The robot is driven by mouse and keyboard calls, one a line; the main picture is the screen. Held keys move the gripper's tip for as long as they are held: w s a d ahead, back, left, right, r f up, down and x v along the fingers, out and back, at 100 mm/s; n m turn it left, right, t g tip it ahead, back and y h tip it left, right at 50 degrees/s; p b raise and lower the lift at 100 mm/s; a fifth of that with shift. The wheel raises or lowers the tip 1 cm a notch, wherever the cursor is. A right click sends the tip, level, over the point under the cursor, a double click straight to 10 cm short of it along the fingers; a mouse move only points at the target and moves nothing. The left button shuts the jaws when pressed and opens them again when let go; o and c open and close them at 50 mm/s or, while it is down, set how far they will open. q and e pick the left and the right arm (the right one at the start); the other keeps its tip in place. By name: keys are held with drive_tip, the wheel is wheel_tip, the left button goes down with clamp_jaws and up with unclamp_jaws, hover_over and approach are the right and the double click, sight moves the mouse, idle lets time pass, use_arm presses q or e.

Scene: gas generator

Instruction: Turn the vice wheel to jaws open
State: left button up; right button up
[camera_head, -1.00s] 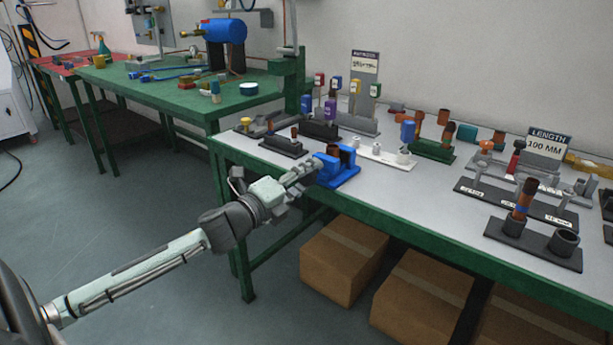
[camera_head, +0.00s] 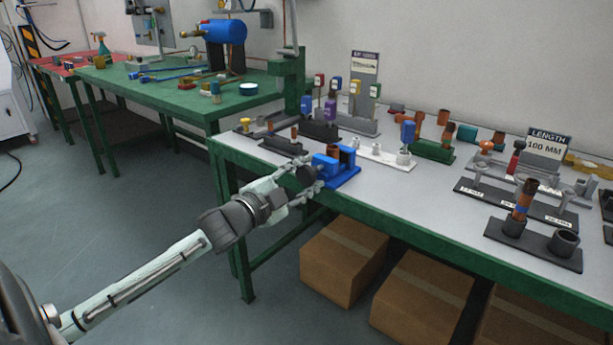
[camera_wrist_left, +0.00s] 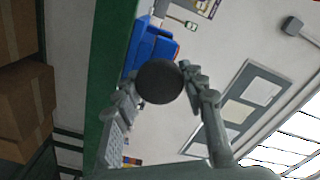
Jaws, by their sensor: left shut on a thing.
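The blue vice (camera_head: 341,170) stands at the near left edge of the grey-topped bench, with a brown cylindrical piece (camera_head: 333,152) at its jaws. In the left wrist view the vice (camera_wrist_left: 168,45) lies behind its dark round wheel (camera_wrist_left: 160,82). My left gripper (camera_head: 305,180) reaches the vice's near left side and is shut on the wheel. In the left wrist view its fingers (camera_wrist_left: 160,88) sit on either side of the wheel. The gap between the vice jaws is too small to judge. My right gripper is not in view.
The bench's green front edge (camera_head: 400,240) runs below the vice. Black holders (camera_head: 283,147) and a white holder (camera_head: 385,157) stand close behind and beside it. Cardboard boxes (camera_head: 343,260) sit under the bench. The floor left of the bench is clear.

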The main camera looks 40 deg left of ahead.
use_arm(q)
drive_tip(key=shift+n, duration=1.1)
drive_tip(key=o, duration=1.2)
drive_tip(key=shift+c, duration=0.2)
drive_tip(key=s+a, duration=0.1)
drive_tip(key=s, duration=1.1)
